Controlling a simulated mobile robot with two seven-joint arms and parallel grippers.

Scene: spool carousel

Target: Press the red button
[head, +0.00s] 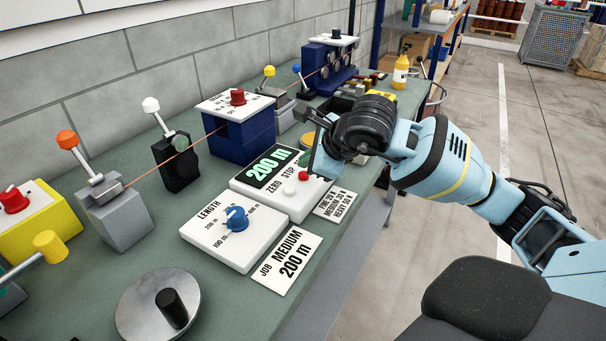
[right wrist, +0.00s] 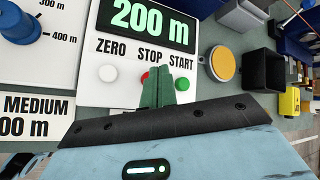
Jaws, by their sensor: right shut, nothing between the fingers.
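The white counter box (head: 262,196) on the green bench has a display (head: 271,167) reading 200 m. Its red button (head: 303,176) sits under the word STOP, between a white button (head: 289,189) under ZERO and a green button (right wrist: 181,84) under START. In the right wrist view the red button (right wrist: 145,77) shows only in part, behind my fingertips. My right gripper (right wrist: 158,87) is shut and empty, its green fingertips over the panel between the red and green buttons. Whether they touch the panel I cannot tell. My left gripper is not in view.
A white length box (head: 220,246) with a blue knob (head: 236,219) stands beside the counter. A job card (head: 287,262) lies in front. Red knobs top a blue box (head: 238,140) and a yellow box (head: 42,222). An orange disc (right wrist: 222,63) is near my gripper.

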